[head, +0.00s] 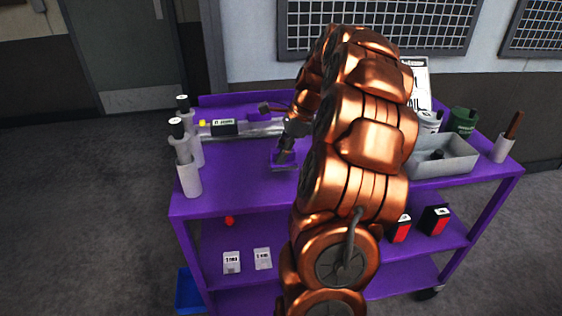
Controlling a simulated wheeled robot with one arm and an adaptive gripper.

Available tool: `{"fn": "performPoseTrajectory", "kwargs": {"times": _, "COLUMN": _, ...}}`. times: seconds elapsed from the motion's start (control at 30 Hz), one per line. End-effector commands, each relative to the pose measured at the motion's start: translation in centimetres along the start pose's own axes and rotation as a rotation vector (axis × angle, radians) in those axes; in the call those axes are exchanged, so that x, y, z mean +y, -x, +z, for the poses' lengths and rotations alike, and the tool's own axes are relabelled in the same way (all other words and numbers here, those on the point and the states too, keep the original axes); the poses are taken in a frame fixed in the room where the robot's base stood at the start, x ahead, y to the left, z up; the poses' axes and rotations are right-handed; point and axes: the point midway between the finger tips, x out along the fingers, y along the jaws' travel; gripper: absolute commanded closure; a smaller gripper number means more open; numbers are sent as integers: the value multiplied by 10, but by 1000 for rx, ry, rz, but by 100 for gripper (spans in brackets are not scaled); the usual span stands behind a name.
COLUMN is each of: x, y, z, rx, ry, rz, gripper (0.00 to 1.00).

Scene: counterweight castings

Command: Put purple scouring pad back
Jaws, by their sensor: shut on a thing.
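The purple scouring pad (281,163) is on or just above the top of the purple cart (235,180), left of my arm. Its colour nearly matches the cart, so its edges are hard to make out. My gripper (284,158) points down and is shut on the pad. My copper arm hides much of the middle and right of the cart top. I cannot tell whether the pad touches the surface.
White canisters (189,165) stand at the left edge. A silver bar (255,131) lies behind the gripper. A grey tray (450,160), green container (462,121) and white holder (503,149) are at right. The front-left cart top is clear.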

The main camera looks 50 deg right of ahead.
Motion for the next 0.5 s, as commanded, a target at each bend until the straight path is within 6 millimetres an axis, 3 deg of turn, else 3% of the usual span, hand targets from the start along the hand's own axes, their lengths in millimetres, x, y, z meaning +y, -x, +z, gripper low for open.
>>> {"fn": "performPoseTrajectory", "kwargs": {"times": 0.5, "x": -3, "y": -34, "z": -13, "rx": 0, "ry": 0, "rz": 2, "gripper": 100}}
